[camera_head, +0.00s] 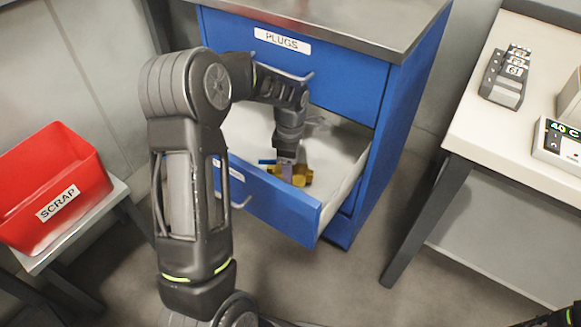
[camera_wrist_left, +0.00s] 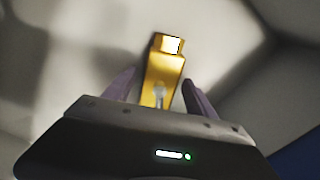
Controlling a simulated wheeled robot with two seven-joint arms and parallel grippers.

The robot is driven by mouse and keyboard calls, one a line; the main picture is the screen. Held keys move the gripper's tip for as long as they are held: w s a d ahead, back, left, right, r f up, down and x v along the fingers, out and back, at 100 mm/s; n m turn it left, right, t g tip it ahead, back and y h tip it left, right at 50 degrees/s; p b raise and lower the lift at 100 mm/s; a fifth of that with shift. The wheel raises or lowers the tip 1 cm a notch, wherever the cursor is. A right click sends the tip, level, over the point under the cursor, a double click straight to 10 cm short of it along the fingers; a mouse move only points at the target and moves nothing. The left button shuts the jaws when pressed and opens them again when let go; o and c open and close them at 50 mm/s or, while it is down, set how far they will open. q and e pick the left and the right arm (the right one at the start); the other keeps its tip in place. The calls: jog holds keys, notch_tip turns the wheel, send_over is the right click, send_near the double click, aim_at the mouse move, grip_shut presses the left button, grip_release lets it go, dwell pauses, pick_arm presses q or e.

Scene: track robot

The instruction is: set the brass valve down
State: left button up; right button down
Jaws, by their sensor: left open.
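The brass valve (camera_head: 300,176) lies inside the open lower drawer (camera_head: 270,207) of the blue cabinet, near the drawer's front. It has a blue part at its left side. In the left wrist view the valve (camera_wrist_left: 162,68) shows as a yellow body between my finger tips, with the drawer's pale floor behind it. My left gripper (camera_head: 287,165) reaches down into the drawer at the valve and partly hides it. In the wrist view my left gripper (camera_wrist_left: 158,92) has its two fingers apart, one on each side of the valve.
A closed upper drawer labelled PLUGS (camera_head: 282,40) sits above the open one. A red SCRAP bin (camera_head: 52,190) stands on a small table at the left. A white table (camera_head: 500,130) at the right holds a dark block device (camera_head: 505,78) and a display reading 40 C (camera_head: 560,140).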

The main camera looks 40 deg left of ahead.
pick_arm(q)
notch_tip(320, 180, up, 12)
jog(key=p, duration=0.2)
jog(key=shift+r+p, duration=0.15)
jog(key=shift+p, duration=0.25)
dwell(0.4)
